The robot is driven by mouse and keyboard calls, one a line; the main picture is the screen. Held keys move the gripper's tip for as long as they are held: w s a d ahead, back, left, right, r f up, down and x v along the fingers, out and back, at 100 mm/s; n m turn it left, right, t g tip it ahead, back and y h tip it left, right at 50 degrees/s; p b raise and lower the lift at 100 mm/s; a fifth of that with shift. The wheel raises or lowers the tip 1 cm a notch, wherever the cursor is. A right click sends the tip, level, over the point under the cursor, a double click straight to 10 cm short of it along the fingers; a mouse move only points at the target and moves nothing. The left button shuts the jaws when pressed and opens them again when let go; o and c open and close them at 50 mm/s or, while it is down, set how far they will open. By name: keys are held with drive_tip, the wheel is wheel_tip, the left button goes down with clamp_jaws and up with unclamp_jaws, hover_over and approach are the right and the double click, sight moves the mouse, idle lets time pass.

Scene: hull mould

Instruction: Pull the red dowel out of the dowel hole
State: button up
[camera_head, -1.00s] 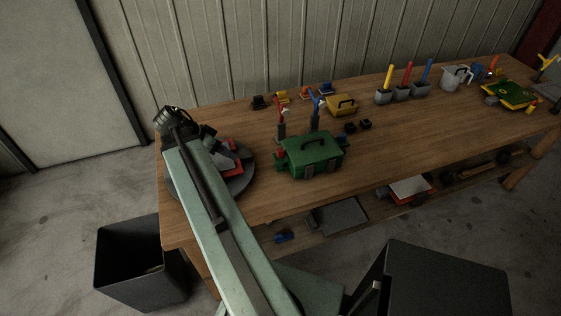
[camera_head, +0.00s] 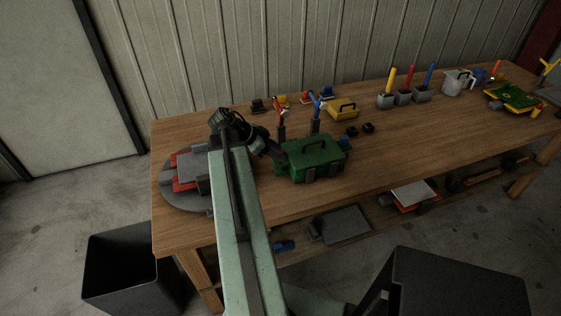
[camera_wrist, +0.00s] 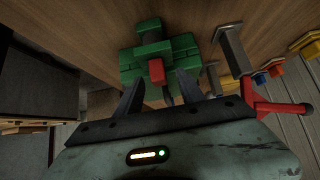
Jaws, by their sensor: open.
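The red dowel (camera_wrist: 156,70) shows in the wrist view as a short red end standing out of a green stepped block (camera_wrist: 149,50). The hole itself is hidden by the dowel. My gripper (camera_wrist: 160,82) is open, with one finger on each side of the dowel's line. The dowel appears at or just beyond the fingertips; I cannot tell whether they touch it. In the head view my gripper (camera_head: 274,149) is at the left end of the green toolbox (camera_head: 318,160), and the dowel is hidden behind it.
Red-handled and blue-handled tools (camera_head: 316,113) stand in holders just behind the toolbox. A grey round plate (camera_head: 180,200) with red and grey parts lies to the left. Dowels in grey blocks (camera_head: 404,97) stand farther right. Bare wood (camera_head: 400,140) lies right of the toolbox.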

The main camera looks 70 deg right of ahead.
drive_tip(key=shift+x, duration=0.8)
drive_tip(key=shift+w, duration=0.1)
clamp_jaws()
drive_tip(key=shift+r, duration=0.1)
wheel_tip(320, 180, up, 13)
drive_tip(key=p, duration=1.3)
